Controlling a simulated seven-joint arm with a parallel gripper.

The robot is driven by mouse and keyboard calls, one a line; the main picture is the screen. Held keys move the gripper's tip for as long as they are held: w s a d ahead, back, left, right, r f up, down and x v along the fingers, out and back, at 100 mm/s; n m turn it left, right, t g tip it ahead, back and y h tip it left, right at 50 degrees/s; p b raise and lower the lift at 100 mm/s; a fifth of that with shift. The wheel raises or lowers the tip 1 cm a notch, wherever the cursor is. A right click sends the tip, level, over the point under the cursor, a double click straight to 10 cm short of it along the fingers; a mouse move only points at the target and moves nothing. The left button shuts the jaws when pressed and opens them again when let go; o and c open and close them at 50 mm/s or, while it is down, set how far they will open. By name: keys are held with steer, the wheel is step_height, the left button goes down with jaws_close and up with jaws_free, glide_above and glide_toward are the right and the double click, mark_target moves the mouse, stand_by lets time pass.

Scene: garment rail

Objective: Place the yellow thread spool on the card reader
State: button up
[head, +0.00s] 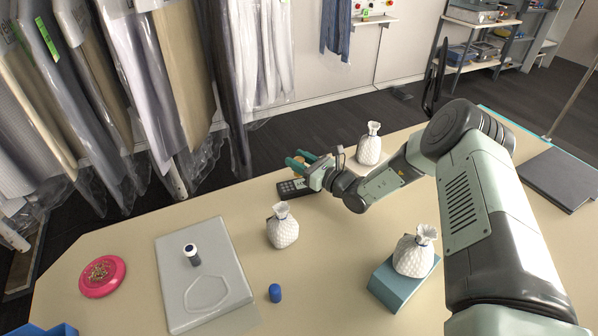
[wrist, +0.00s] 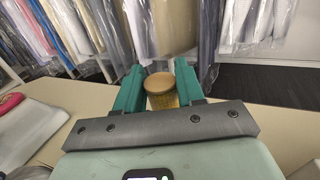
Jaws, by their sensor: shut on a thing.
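The yellow thread spool (wrist: 161,92) has a tan round top and golden thread. It stands upright between the two green fingers of my gripper (wrist: 160,88) in the wrist view. In the head view my gripper (head: 300,160) is shut on the spool, which is mostly hidden by the fingers. The card reader (head: 291,188) is a dark, flat device with keys, lying on the table just below and in front of the fingers. I cannot tell whether the spool touches it. The reader does not show in the wrist view.
A grey tray (head: 225,290), pink pin dish (head: 102,276) and small blue object (head: 275,293) lie at left front. Garments hang behind the table.

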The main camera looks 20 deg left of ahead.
steer(key=shift+f, duration=1.85)
steer(key=shift+f, duration=0.2)
steer(key=o, duration=1)
steer(key=shift+o, duration=0.2)
